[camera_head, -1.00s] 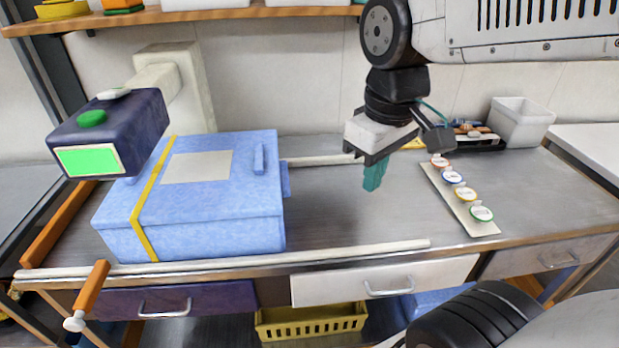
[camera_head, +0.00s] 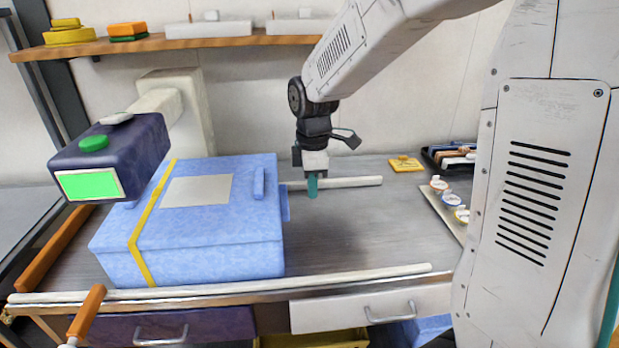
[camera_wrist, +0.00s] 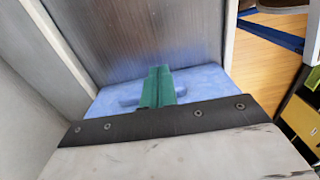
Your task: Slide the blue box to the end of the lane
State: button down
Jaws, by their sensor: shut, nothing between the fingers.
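The blue box (camera_head: 215,245) sits on the left part of the metal bench, between the far white rail (camera_head: 345,182) and the near white rail (camera_head: 350,278) of the lane. It has a yellow strap, a grey label and a small blue handle on top. My gripper (camera_head: 313,192) is to the right of the box, low over the lane near the far rail, with its teal fingers together and empty. A gap shows between them and the box in the head view. In the wrist view the fingers (camera_wrist: 160,72) overlap the blue box (camera_wrist: 208,82); contact cannot be told.
A dark scanner head (camera_head: 110,160) with a green screen overhangs the box's left end. An orange bar (camera_head: 55,247) crosses the bench at far left. A strip of round tokens (camera_head: 440,212) lies at right, partly hidden by my arm. The lane right of the box is bare.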

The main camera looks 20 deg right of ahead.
notch_tip(320, 180, down, 6)
jog(key=shift+r, duration=0.1)
jog(key=shift+w+a+r, duration=0.1)
jog(key=shift+w+a, duration=0.1)
jog(key=shift+a, duration=0.45)
jog(key=shift+w+a+r, duration=0.1)
jog(key=shift+w+a, duration=0.1)
jog(key=shift+a, duration=0.4)
jog(key=shift+w+a, duration=0.2)
jog(key=shift+a, duration=0.45)
